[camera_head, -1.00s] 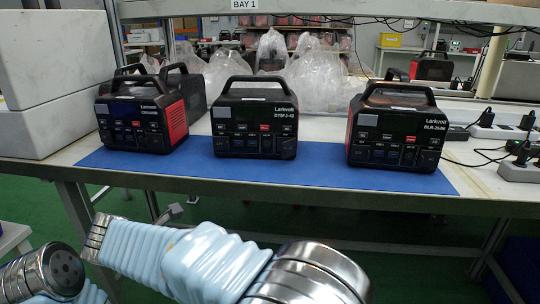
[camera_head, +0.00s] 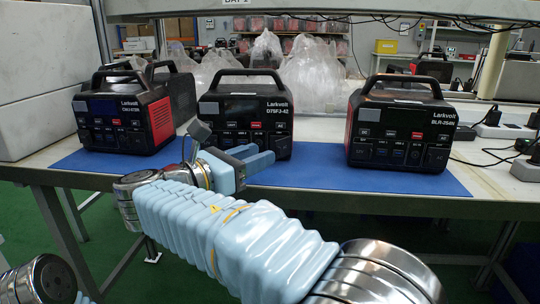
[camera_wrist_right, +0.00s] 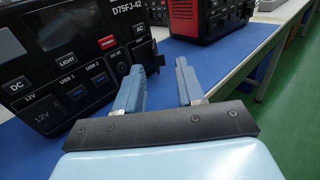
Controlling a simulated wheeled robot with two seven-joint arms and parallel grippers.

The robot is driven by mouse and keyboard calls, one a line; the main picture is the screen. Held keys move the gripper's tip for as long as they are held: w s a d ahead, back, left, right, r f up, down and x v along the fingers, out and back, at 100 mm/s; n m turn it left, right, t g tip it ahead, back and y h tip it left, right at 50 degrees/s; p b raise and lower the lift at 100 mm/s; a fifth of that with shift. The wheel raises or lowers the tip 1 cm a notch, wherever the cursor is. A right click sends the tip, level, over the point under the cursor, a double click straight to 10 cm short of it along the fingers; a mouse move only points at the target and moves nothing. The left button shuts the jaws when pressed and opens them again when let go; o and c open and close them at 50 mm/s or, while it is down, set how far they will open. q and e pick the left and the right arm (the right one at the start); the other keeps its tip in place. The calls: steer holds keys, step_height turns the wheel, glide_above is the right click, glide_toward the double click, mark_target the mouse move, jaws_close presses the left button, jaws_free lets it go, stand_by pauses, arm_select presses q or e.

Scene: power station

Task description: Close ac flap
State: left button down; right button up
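The middle power station (camera_head: 243,112), black and labelled D75FJ-42, stands upright on the blue mat. In the right wrist view its front (camera_wrist_right: 70,55) fills the left side. Below its AC label, a small dark flap (camera_wrist_right: 156,56) seems to stick out at the panel's right edge, open. My right gripper (camera_head: 262,154) is in front of this station's lower right front, fingers apart. In the wrist view the open fingers (camera_wrist_right: 160,68) hold nothing; the left one is close to the AC corner, and contact cannot be told. My left gripper is out of view.
A red-sided station (camera_head: 122,118) stands left and another (camera_head: 402,128) right on the blue mat (camera_head: 330,176). Plastic bags (camera_head: 310,72) lie behind. Power strips (camera_head: 505,131) and cables are at the right. The mat between the middle and right stations is clear.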

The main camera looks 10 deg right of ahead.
mark_target(278, 147)
steer(key=shift+x, duration=2.2)
steer(key=shift+a, duration=0.1)
